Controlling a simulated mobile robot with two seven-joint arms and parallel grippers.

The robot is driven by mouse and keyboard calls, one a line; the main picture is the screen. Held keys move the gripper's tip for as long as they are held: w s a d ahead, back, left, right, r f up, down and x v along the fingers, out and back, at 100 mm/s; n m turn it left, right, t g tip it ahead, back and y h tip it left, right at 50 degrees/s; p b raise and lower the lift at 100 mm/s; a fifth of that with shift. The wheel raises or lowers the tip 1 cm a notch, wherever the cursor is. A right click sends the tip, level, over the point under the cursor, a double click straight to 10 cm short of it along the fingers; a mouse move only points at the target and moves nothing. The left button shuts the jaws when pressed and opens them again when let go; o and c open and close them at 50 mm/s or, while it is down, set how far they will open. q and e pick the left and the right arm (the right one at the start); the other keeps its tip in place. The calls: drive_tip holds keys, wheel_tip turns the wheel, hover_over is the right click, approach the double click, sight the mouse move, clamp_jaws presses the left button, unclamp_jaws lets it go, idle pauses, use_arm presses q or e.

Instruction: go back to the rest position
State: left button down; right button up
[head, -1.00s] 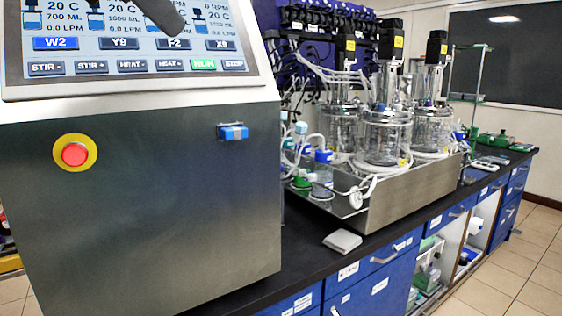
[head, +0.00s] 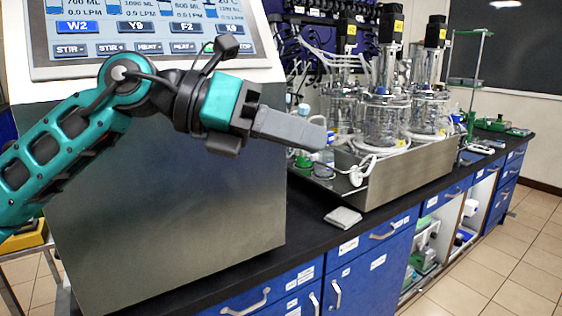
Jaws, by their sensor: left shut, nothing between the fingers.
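My left arm comes in from the left in the head view, in front of the steel control cabinet (head: 170,225). My left gripper (head: 322,138) points to the right, with its fingers together and nothing between them. Its tip overlaps the near left side of the glass vessels in the picture; I cannot tell a touch from the view alone. My right gripper is not in view. The cabinet's touch screen (head: 150,30) shows behind the arm, with its lower right buttons partly covered. The red stop button is hidden behind my arm.
Glass bioreactor vessels (head: 385,118) stand in a steel tray (head: 400,188) on the black bench (head: 305,222). A small pale pad (head: 343,217) lies near the bench's front edge. Blue drawers (head: 375,265) run below. The tiled floor at right is clear.

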use_arm(q)
drive_tip(key=w+a+f+n+t+y, duration=0.15)
drive_tip(key=a+f+n+t, duration=0.35)
drive_tip(key=f+n, duration=0.5)
drive_tip(key=w+a+f+n+t+y, duration=0.1)
drive_tip(key=w+a+f+n+t, duration=0.1)
drive_tip(key=f+n+t, duration=0.8)
drive_tip(key=w+a+f+n+t+y, duration=0.15)
drive_tip(key=a+f+n+t, duration=0.35)
drive_tip(key=n, duration=0.9)
drive_tip(key=s+a+f+n+g+y, duration=0.2)
drive_tip(key=s+f, duration=0.3)
drive_tip(key=f, duration=0.4)
drive_tip(key=s+a+f+n+g+y, duration=0.3)
drive_tip(key=s+f+n+g, duration=0.1)
drive_tip(key=f, duration=0.5)
drive_tip(key=s+a+f+n+g+y, duration=0.3)
drive_tip(key=s+f+n, duration=0.2)
drive_tip(key=s+f, duration=0.3)
drive_tip(key=shift+s+f, duration=0.25)
drive_tip(key=shift+f, duration=0.6)
